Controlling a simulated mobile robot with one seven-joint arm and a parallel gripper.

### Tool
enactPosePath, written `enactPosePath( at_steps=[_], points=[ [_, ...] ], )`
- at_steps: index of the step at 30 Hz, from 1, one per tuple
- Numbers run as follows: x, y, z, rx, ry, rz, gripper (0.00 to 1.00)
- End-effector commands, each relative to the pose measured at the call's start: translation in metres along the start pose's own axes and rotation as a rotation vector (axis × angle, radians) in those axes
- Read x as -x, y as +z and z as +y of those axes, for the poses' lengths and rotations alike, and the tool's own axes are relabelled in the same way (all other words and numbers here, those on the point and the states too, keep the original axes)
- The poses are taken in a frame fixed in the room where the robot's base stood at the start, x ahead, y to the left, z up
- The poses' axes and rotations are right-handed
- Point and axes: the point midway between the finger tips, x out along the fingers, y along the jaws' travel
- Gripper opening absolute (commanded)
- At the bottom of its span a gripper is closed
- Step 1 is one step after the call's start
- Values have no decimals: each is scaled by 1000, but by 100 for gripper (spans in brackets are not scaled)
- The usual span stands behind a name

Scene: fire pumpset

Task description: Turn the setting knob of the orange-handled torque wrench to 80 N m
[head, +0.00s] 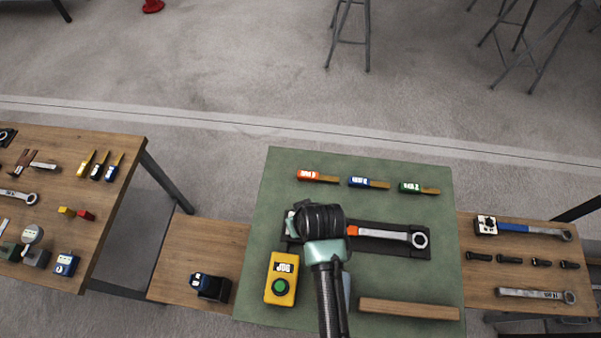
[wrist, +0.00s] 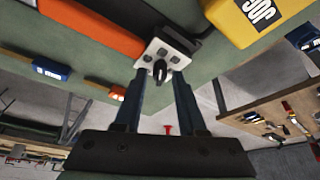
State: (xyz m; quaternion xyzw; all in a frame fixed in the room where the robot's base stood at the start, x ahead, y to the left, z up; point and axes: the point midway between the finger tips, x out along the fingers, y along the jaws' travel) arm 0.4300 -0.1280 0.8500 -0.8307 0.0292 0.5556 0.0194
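The orange-handled torque wrench (head: 390,234) lies in a black holder (head: 405,252) on the green mat, its ring head to the right. My arm hides most of its handle in the head view. In the wrist view its orange handle (wrist: 92,28) ends near a white plate with dark marks (wrist: 166,52). A small dark setting knob (wrist: 160,72) sticks out from the plate. My gripper (wrist: 160,82) is open, one finger on each side of the knob. I cannot tell whether the fingers touch it. No scale reading is legible.
A yellow box with a green button (head: 281,279) stands left of my arm. A wooden bar (head: 409,309) lies at the mat's front right. Three colored tagged tools, including an orange one (head: 318,177), lie behind. A blue-handled wrench (head: 522,228) lies on the right-hand table.

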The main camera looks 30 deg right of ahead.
Motion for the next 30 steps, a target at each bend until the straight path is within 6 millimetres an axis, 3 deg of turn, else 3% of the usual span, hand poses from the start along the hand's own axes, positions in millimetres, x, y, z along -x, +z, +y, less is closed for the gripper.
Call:
enactPosePath(
  at_steps=[4,9,11,30],
  points=[
    [0,0,0,0,0,1,38],
    [0,0,0,0,0,1,8],
    [0,0,0,0,0,1,0],
    [2,-1,-1,-77,31,0,0]
  ],
)
